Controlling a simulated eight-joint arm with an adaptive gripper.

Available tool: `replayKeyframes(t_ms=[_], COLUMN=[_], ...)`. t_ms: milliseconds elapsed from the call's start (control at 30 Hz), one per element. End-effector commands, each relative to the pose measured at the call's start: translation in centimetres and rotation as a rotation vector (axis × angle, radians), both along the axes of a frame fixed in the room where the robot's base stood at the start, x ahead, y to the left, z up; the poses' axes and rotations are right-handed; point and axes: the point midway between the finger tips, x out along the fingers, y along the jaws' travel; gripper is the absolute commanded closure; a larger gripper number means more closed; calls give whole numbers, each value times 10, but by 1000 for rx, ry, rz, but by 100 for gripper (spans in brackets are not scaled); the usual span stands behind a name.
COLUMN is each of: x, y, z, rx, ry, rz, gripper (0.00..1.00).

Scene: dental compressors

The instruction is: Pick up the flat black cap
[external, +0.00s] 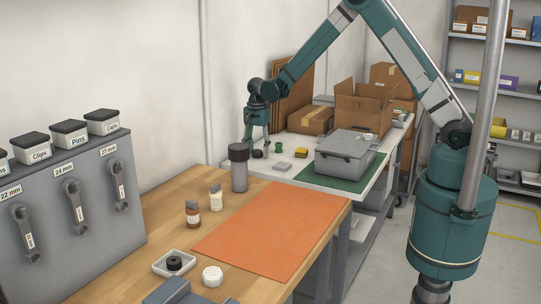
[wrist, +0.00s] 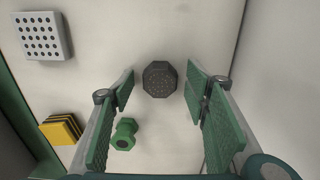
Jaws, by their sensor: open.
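A flat dark cap (wrist: 160,79) with an eight-sided outline and a speckled top lies on the white table top. It shows in the wrist view between and just beyond the fingertips of my gripper (wrist: 161,92). My gripper is open, with a clear gap on each side of the cap, and nothing is held. In the external view my gripper (external: 256,147) points down over the far white table, and the small black cap (external: 257,154) shows beneath it. The exact height above the cap is hard to tell.
A green spool-shaped part (wrist: 124,134), a yellow-and-black stack (wrist: 62,128) and a grey perforated block (wrist: 43,36) lie left of the cap. A grey case (external: 347,155) stands on a green mat (external: 331,184). A dark-lidded cylinder (external: 239,169) stands on the nearer wooden bench.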

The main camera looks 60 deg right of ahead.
Motion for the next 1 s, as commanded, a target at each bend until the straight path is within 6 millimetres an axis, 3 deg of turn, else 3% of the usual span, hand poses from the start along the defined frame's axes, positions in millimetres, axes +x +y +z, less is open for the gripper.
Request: replayKeyframes(t_ms=[167,400,767,1000], x=[0,0,0,0], y=[0,0,0,0], z=[0,0,2,21], rx=[0,0,0,0], ry=[0,0,0,0], rz=[0,0,0,0], gripper=[55,83,84,84])
